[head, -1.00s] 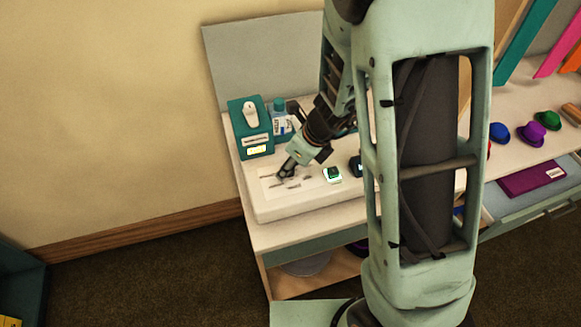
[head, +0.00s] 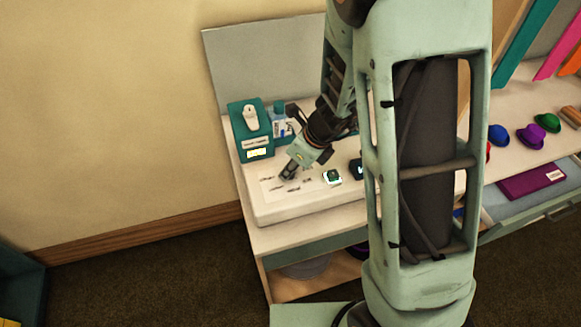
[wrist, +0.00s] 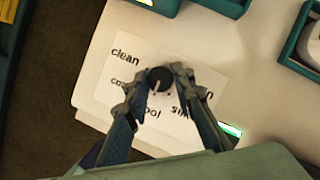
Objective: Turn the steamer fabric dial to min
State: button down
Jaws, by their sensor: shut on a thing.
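The fabric dial (wrist: 160,79) is a small round black knob with a pale pointer line, which slants toward the lower left in the wrist view. It sits on a white label panel (wrist: 104,88) with printed words: "clean" at upper left, a partly hidden "co…" below it, "…ool" and "si…" at the bottom, and a word ending in "n" at the right, partly covered by a finger. My gripper (wrist: 161,77) is shut on the dial, one finger on each side. In the head view my gripper (head: 289,172) hides the dial on the white steamer base (head: 300,207).
A small device with a green screen (head: 332,177) sits right of the panel. A teal dispenser box (head: 252,130) and a blue-capped bottle (head: 281,122) stand behind. Small coloured hats (head: 531,136) lie on the shelf at right, above an open drawer (head: 528,206).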

jog(key=n+g, duration=0.1)
jog(key=n, duration=0.1)
jog(key=n+g+y, duration=0.1)
jog(key=n, duration=0.2)
jog(key=shift+w+d+n+p, duration=0.1)
jog(key=shift+w+n+p, duration=0.1)
jog(key=shift+n+p, duration=0.1)
jog(key=n+g, duration=0.1)
jog(key=n, duration=0.3)
jog(key=shift+w+n+g, duration=0.1)
jog(key=shift+n+g, duration=0.2)
jog(key=shift+g, duration=0.1)
jog(key=n, duration=0.2)
jog(key=n+g+h, duration=0.1)
jog(key=n, duration=0.1)
jog(key=shift+w+n+g+p, duration=0.1)
jog(key=shift+n+g+p, duration=0.2)
jog(key=shift+p, duration=0.05)
jog(key=shift+a+n+g+h, duration=0.1)
jog(key=shift+n+g+h, duration=0.25)
jog(key=shift+n, duration=0.75)
jog(key=shift+a+n+g+h, duration=0.1)
jog(key=shift+n+g+h, duration=0.2)
jog(key=shift+n, duration=0.8)
jog(key=c, duration=1.7)
grip_release()
jog(key=shift+o, duration=0.2)
jog(key=v, duration=1.2)
